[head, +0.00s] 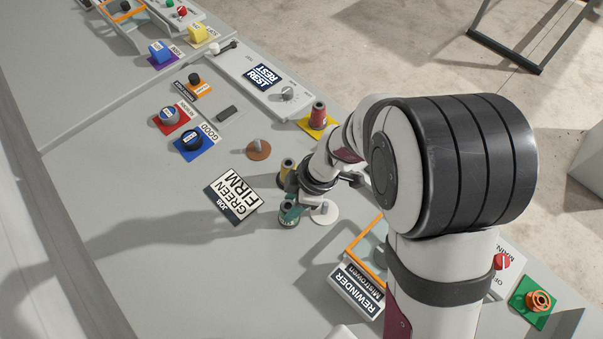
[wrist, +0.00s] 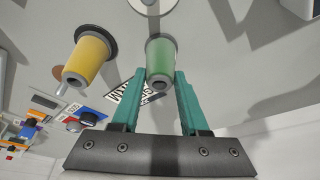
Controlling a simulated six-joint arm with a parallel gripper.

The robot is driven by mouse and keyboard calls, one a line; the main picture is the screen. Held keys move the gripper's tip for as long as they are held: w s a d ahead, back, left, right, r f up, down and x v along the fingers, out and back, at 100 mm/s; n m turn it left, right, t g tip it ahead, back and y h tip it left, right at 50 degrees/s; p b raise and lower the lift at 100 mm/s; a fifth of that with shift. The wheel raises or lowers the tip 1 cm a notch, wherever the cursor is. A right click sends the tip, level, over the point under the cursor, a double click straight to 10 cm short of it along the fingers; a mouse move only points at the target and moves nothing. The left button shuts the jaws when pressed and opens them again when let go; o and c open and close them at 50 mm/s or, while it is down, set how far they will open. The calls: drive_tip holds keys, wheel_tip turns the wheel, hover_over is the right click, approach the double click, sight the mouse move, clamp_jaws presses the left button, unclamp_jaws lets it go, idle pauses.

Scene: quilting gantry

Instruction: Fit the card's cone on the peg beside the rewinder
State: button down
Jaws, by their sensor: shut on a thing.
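The job card (head: 234,196) reads GREEN FIRM and lies flat on the table. My gripper (head: 292,203) is shut on the green cone (head: 289,214). In the wrist view the green cone (wrist: 160,62) sits between the teal fingertips of my gripper (wrist: 160,80). The peg (head: 324,209) stands on a white round base beside the rewinder (head: 356,288), just right of the green cone. The white base also shows at the top edge of the wrist view (wrist: 150,6). I cannot tell how far the cone is above the table.
A yellow cone (head: 288,168) stands close behind my gripper, on a dark base in the wrist view (wrist: 88,58). A brown disc with a peg (head: 259,149) is left of the yellow cone. Knobs (head: 192,139) lie left.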

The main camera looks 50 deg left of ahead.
drive_tip(key=shift+c, duration=2.1)
unclamp_jaws()
